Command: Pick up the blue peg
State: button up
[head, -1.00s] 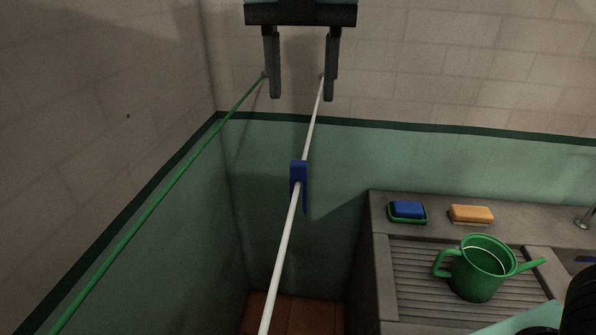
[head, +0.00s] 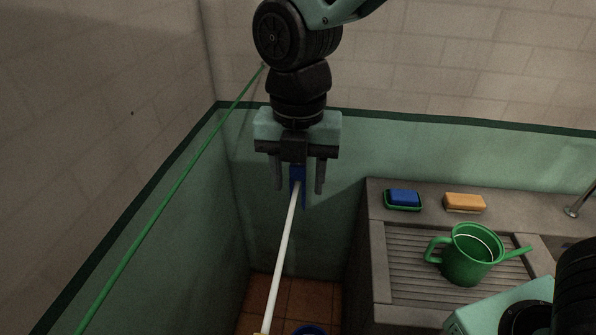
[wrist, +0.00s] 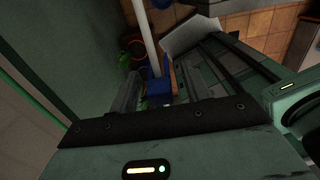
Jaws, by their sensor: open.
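The blue peg (head: 298,190) is clipped on a white line in the head view, its lower part hanging below the line. Its upper part is hidden behind my gripper. My gripper (head: 305,190) is open and points down, with one finger on each side of the peg. I see a gap between each finger and the peg. In the wrist view the blue peg (wrist: 158,90) lies between the fingers of my gripper (wrist: 160,95), at the end of the white line.
The white line (head: 284,250) runs toward me. A green line (head: 165,192) slopes along the left wall. At right, a grey sink counter (head: 376,250) holds a green watering can (head: 470,262), a blue sponge (head: 403,197) in a green dish and an orange sponge (head: 464,202).

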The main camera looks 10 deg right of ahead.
jog(key=shift+f, duration=0.25)
grip_shut()
jog(key=shift+r, duration=0.1)
notch_tip(320, 180, up, 10)
jog(key=shift+r+b, duration=0.25)
jog(key=shift+b, duration=0.65)
